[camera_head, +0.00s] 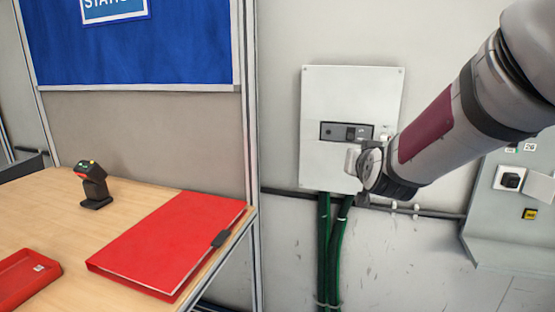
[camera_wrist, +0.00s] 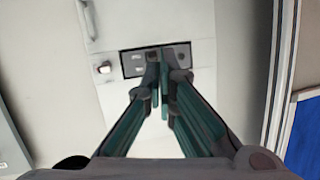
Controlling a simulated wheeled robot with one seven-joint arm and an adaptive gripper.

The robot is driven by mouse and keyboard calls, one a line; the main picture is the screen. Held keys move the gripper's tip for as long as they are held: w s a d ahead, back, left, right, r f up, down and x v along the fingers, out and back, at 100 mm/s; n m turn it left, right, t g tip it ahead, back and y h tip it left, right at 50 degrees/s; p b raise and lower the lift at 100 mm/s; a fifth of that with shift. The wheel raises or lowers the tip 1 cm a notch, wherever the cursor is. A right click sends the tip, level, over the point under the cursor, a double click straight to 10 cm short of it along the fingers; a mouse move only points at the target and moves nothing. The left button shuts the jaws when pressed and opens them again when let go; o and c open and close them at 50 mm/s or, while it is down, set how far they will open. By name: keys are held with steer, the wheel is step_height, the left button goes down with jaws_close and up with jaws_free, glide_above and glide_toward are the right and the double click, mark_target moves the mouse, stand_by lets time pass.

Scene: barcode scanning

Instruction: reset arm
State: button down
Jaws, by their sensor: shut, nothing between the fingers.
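My arm reaches in from the right in the head view. My gripper (camera_head: 354,160) is in front of a white electrical box (camera_head: 352,90) on the wall. In the wrist view my gripper (camera_wrist: 164,62) has its two fingertips together with nothing between them. The fingertips overlap the box's dark panel (camera_wrist: 130,62) in that view. I cannot tell whether they touch it.
A wooden table (camera_head: 60,215) at the left holds a red folder (camera_head: 165,240), a black scanner (camera_head: 94,185) in its stand and a red tray (camera_head: 30,275). Green cables (camera_head: 335,240) run down below the box. A grey cabinet (camera_head: 500,225) stands at the right.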

steer(key=s+n+g+p, duration=0.1)
steer(key=s+g, duration=0.2)
steer(key=s, duration=1)
steer(key=s+f+g+p, duration=0.1)
steer(key=s+g, duration=0.3)
steer(key=s, duration=1)
steer(key=s+f+n+g+y+p, duration=0.1)
steer(key=s+g+p, duration=0.1)
steer(key=s, duration=1.2)
steer(key=shift+d+f+n+g, duration=0.2)
steer(key=shift+f+n+g, duration=0.1)
steer(key=shift+g, duration=0.5)
steer(key=shift+r, duration=0.1)
